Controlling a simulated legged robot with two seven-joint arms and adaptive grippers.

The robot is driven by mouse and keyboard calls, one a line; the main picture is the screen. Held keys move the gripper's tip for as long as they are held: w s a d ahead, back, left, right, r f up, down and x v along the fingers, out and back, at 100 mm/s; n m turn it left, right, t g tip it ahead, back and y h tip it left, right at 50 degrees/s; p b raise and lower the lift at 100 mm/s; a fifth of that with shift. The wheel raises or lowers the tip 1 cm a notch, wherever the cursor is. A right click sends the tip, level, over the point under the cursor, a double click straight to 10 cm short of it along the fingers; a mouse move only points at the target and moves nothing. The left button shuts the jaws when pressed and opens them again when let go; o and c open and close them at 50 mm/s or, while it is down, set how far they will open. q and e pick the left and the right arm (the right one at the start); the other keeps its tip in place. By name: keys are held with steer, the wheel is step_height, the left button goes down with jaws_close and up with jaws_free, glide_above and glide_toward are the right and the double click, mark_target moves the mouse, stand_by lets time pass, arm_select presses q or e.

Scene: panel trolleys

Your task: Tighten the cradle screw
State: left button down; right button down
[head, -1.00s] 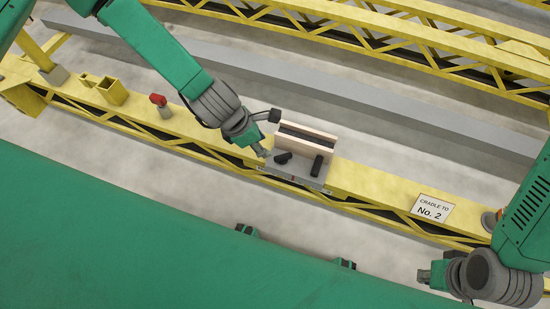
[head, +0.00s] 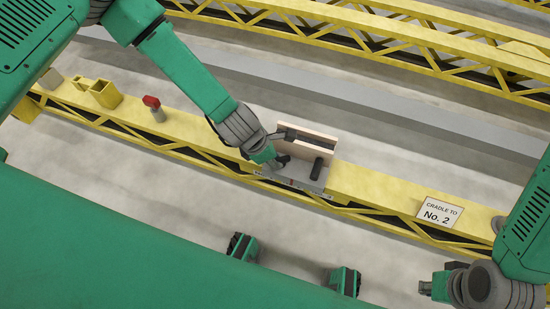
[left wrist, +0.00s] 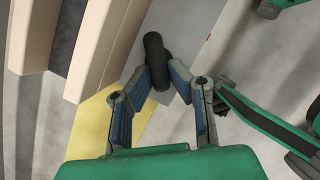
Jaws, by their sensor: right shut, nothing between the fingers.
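The cradle (head: 312,183) is a grey plate on the yellow beam, with two upright light-wood boards (head: 318,141) and a dark gap between them. Two black handles show on it: the right one (head: 317,168) stands free, and the left one is at my left gripper (head: 277,163). In the left wrist view, a black screw handle (left wrist: 153,45) sits between the converging fingers (left wrist: 161,77), which look closed on it at both sides. My right gripper (head: 425,288) is shut and empty at the lower right, away from the cradle.
The yellow beam (head: 375,190) carries a sign reading "CRADLE TO No. 2" (head: 439,213), a red-topped piece (head: 152,103) and a yellow square tube (head: 106,94). A second yellow truss (head: 400,48) lies behind.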

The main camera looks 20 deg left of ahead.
arm_select(q)
steer(key=shift+r+m+p, duration=0.15)
steer(key=shift+m+p, duration=0.15)
steer(key=shift+p, duration=0.1)
steer(key=shift+w+a+m+g+p, duration=0.2)
steer(key=shift+m+g+p, duration=0.2)
steer(key=shift+m+p, duration=0.55)
steer(key=shift+w+m+g+h+p, duration=0.15)
steer(key=shift+m+g+h+p, duration=0.2)
steer(key=shift+m, duration=0.6)
steer(key=c, duration=1.5)
jaws_free()
steer(key=shift+w, duration=0.1)
